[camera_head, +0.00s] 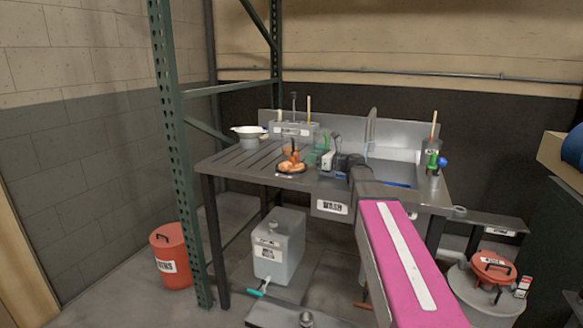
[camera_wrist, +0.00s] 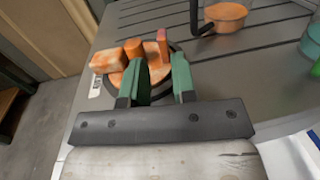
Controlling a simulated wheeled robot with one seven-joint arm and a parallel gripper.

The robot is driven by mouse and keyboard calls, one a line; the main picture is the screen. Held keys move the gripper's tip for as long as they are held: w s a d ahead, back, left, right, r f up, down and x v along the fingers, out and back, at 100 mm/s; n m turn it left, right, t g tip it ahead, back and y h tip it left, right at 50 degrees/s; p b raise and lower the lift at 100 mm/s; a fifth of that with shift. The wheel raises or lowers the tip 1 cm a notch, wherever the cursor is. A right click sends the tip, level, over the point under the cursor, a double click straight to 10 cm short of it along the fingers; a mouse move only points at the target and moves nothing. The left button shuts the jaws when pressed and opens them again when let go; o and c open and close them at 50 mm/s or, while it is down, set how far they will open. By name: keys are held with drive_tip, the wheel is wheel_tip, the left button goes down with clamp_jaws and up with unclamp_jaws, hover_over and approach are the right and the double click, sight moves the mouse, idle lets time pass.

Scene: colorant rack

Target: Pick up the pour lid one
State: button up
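What looks like the pour lid is a round dark-rimmed disc with orange upright parts (camera_wrist: 132,65), lying on the slatted bench; it also shows in the head view (camera_head: 291,167). A small white label is on its rim. My gripper (camera_wrist: 163,65) has its green fingers apart, over the near right part of the lid. An orange post with a pinkish top shows between the fingers. I cannot tell whether either finger touches it. In the head view my gripper (camera_head: 325,157) is just right of the lid. I cannot read which lid is number one.
An orange pan with a dark handle (camera_wrist: 226,14) sits beyond the lid, and a green vessel (camera_wrist: 312,42) is to its right. The slatted bench (camera_head: 232,162) has free room left of the lid. A white bowl (camera_head: 248,131) stands behind. A green rack post (camera_head: 172,130) rises at the left.

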sight(300, 163)
drive_tip(key=x, duration=0.5)
drive_tip(key=shift+w+a, duration=0.3)
clamp_jaws()
